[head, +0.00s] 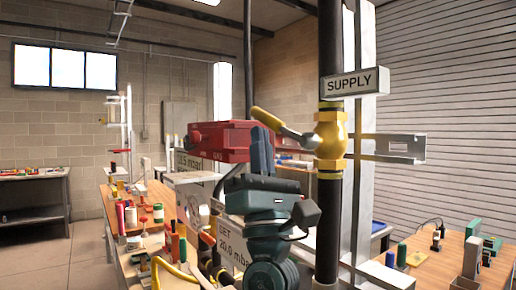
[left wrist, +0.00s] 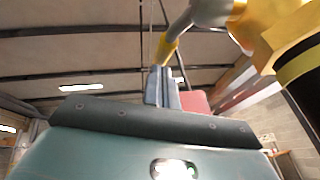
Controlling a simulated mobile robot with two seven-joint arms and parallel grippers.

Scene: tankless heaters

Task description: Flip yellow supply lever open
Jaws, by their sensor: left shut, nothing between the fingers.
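The yellow supply lever (head: 267,118) has a yellow grip and a grey shank. It slopes up and left from the brass-yellow valve body (head: 331,134) on the dark vertical pipe, under the SUPPLY sign (head: 355,82). My left gripper (head: 261,135) points up, its fingers together and empty, just below the lever's grip. In the left wrist view the lever's yellow end (left wrist: 168,50) shows at the tips of the fingers (left wrist: 160,74), with the valve body (left wrist: 270,32) at upper right. I cannot tell whether the fingertips touch the lever. My right gripper is out of view.
A red box-shaped unit (head: 222,141) is behind and left of my gripper. A metal bracket (head: 397,148) sticks out right of the valve. A wooden bench (head: 160,194) with bottles and tools lies left, another (head: 424,262) at lower right.

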